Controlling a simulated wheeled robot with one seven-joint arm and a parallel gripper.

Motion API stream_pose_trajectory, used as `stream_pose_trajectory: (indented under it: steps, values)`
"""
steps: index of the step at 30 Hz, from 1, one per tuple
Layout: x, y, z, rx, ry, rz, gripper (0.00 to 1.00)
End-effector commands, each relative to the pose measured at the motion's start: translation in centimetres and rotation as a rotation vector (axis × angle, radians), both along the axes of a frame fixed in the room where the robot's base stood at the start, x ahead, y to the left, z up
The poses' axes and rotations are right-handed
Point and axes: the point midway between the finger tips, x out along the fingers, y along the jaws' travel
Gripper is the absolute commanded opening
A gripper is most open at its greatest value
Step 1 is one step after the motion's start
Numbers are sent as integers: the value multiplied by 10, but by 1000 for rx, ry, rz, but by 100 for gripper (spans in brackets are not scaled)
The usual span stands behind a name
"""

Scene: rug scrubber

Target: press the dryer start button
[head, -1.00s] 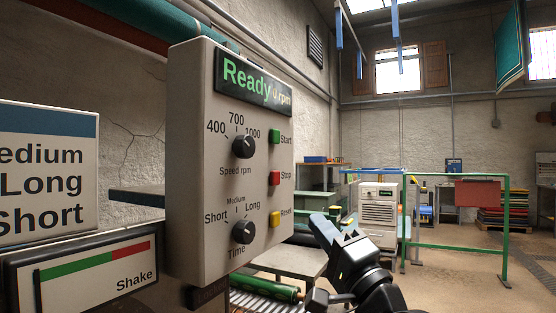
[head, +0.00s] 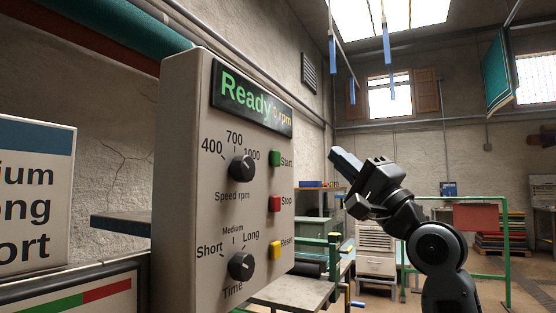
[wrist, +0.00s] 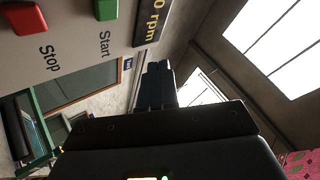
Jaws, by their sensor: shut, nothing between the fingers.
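The dryer control panel (head: 185,200) stands at centre left in the head view, its display (head: 250,97) reading "Ready" in green. The green Start button (head: 275,158) is at the panel's right edge, above the red Stop button (head: 275,203) and yellow Reset button (head: 275,249). In the wrist view, the green Start button (wrist: 105,9) is at the top, with red Stop (wrist: 29,18) left of it. My gripper (head: 336,156) is shut and empty, right of the Start button and apart from it. Its fingers also show in the wrist view (wrist: 157,72).
The speed dial (head: 242,168) and time dial (head: 240,266) stick out left of the buttons. A sign (head: 35,205) stands at far left. Grey tables (head: 290,296) and a green rail (head: 470,270) lie beyond. The air around my gripper is clear.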

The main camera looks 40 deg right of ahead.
Motion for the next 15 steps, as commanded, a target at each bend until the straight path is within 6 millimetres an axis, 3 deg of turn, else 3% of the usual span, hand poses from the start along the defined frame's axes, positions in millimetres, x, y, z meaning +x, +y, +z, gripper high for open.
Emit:
stream_pose_trajectory:
  steps: [8,15]
  values:
    - [10,3,1,2,0,1,0]
    - [38,14,1,1,2,2,0]
